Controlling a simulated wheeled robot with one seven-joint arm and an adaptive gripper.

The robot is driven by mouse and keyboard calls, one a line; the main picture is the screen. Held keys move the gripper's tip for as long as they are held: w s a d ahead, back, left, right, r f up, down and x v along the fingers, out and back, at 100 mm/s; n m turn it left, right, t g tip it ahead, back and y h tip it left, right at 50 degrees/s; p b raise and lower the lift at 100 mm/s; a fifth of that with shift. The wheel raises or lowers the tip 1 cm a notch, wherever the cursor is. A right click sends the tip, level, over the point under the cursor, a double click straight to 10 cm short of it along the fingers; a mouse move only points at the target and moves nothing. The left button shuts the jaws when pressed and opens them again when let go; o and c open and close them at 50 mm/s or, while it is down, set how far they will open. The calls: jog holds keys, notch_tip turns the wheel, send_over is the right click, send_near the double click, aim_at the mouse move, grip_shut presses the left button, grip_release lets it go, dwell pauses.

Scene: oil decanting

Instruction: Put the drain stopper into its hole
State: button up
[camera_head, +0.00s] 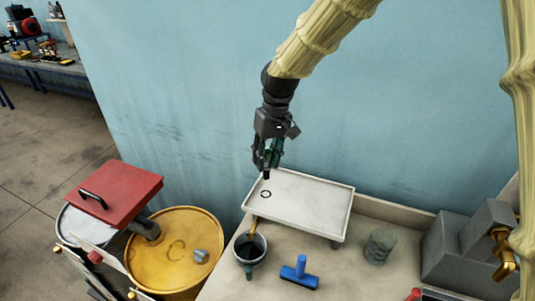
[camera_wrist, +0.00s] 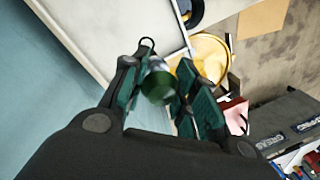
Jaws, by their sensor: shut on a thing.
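My gripper (camera_head: 267,160) is above the far left part of the white tray (camera_head: 315,207), pointing down. It is shut on the drain stopper, whose dark lower end (camera_head: 266,174) shows just below the fingertips. In the wrist view the stopper (camera_wrist: 157,83) is a green and grey cylinder between the green finger pads. The drain hole (camera_head: 266,194) is a dark ring in the tray floor, just below the stopper in the head view. It also shows in the wrist view (camera_wrist: 147,43), beyond the stopper. The stopper appears apart from the tray.
A dark mug (camera_head: 249,250) stands under the tray's spout (camera_head: 253,226). A blue squeegee-like tool (camera_head: 299,273) and a glass jar (camera_head: 380,246) are on the bench. A yellow drum (camera_head: 175,250) and red lid (camera_head: 115,189) are left; a grey box (camera_head: 450,252) is right. A blue wall stands behind.

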aim_at(266, 172)
jog(key=shift+s+a+r, duration=0.1)
jog(key=shift+s+r, duration=0.1)
jog(key=shift+s, duration=0.05)
jog(key=shift+w+f+p, duration=0.35)
jog(key=shift+w+f, duration=0.25)
jog(key=shift+w, duration=0.25)
jog(key=shift+f, duration=0.3)
jog(key=shift+s+f+b, duration=0.35)
jog(key=shift+s+b, duration=0.1)
jog(key=shift+s, duration=0.1)
jog(key=shift+w+f+b, duration=0.15)
jog(key=shift+f, duration=0.45)
jog(key=shift+w+f+b, duration=0.15)
jog(key=shift+f, duration=0.4)
jog(key=shift+s+f, duration=0.2)
jog(key=shift+f, duration=0.45)
jog(key=shift+w+f+b, duration=0.15)
jog(key=shift+f+b, duration=0.15)
